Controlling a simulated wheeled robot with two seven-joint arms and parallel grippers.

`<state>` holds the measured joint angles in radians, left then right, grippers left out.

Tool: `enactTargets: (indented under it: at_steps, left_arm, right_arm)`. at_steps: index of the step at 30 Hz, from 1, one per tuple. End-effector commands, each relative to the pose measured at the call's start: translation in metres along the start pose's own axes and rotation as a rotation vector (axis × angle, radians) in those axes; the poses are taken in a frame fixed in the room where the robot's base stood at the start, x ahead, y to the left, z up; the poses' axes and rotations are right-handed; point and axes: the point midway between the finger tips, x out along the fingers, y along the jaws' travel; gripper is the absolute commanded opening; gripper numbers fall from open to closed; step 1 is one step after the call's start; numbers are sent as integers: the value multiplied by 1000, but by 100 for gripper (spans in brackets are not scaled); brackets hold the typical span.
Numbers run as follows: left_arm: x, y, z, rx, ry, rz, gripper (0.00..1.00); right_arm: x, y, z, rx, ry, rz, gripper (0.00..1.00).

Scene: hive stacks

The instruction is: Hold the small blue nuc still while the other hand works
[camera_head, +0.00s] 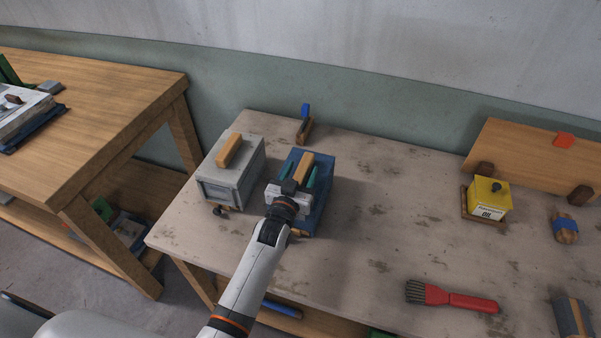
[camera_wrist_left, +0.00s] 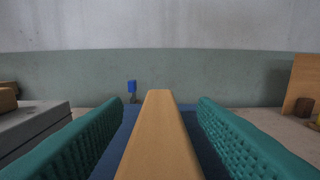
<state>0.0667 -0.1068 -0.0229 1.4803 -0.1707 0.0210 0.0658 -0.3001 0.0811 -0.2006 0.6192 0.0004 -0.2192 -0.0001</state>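The small blue nuc (camera_head: 325,193) stands on the worn table, a box with a wooden bar (camera_head: 305,162) along its top. My left gripper (camera_head: 304,176) is over the nuc, its teal fingers on either side of the bar. In the left wrist view the bar (camera_wrist_left: 158,130) runs between the open fingers (camera_wrist_left: 160,125), with a visible gap on each side. The nuc's blue top (camera_wrist_left: 130,122) shows below. My arm hides part of the nuc's front. My right gripper is in neither view.
A grey box (camera_head: 231,177) with a wooden handle stands close to the nuc's left. A blue-topped wooden piece (camera_head: 305,126) is behind. A red brush (camera_head: 452,297), a yellow tin (camera_head: 487,199) and a leaning board (camera_head: 525,160) are right. The table's middle is clear.

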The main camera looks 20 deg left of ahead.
Motion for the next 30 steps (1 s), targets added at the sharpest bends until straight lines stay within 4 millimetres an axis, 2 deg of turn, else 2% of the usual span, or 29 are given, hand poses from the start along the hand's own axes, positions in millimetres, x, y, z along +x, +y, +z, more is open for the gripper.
enactTargets:
  at_steps: [5, 8, 11, 21, 25, 30]
  left_arm:
    - [-1, 0, 0, 0, 1, 0, 53]
    - [-9, 0, -1, 0, 1, 0, 53]
    - [-24, 0, -2, 1, 2, 0, 53]
    - [-95, 0, -1, 1, 2, 0, 53]
    - [-111, 0, -1, 1, 2, 0, 53]
    - [-120, 0, 0, 0, 0, 0, 53]
  right_arm:
    - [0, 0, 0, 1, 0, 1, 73]
    - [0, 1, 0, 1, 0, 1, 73]
    - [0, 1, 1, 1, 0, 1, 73]
    - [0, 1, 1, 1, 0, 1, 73]
    - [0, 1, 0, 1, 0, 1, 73]
    - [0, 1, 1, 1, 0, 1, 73]
